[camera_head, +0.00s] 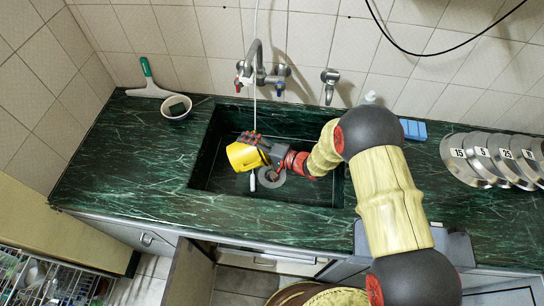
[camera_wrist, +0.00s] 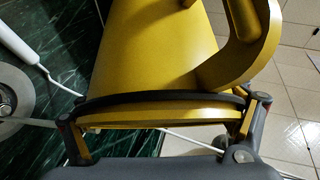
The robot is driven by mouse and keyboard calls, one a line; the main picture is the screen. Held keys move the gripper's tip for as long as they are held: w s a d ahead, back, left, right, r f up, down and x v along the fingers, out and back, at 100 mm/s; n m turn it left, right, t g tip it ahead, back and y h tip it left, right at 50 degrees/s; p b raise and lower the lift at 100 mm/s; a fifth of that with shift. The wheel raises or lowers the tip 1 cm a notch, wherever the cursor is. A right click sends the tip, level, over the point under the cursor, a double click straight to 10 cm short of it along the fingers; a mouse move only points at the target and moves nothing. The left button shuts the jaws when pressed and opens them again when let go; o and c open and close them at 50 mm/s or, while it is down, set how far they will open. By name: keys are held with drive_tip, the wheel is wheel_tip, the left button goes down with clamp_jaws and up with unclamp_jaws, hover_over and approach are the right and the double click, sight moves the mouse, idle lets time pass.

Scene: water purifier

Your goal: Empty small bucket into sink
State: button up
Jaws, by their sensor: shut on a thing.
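The small yellow bucket (camera_head: 243,156) hangs over the dark sink basin (camera_head: 318,192) in the head view. It is tipped on its side, with its open end toward the left. My gripper (camera_head: 265,145) reaches in from the right and is shut on the bucket. In the wrist view the yellow bucket (camera_wrist: 150,50) fills the middle, with its curved handle at the right. My gripper's fingers (camera_wrist: 160,108) lie on both sides of it. I cannot see the inside of the bucket or whether it holds anything.
The sink drain (camera_head: 270,178) lies below the bucket, with a white object (camera_head: 252,181) beside it. The faucet (camera_head: 260,70) rises behind the sink. A bowl (camera_head: 177,108), a squeegee (camera_head: 149,85), a blue sponge (camera_head: 413,129) and metal lids (camera_head: 477,160) are on the green counter.

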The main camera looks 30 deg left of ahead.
drive_tip(key=shift+w+d+r+m+y, duration=0.5)
drive_tip(key=shift+w+d+m+y, duration=0.1)
drive_tip(key=shift+y, duration=0.1)
idle(1.0)
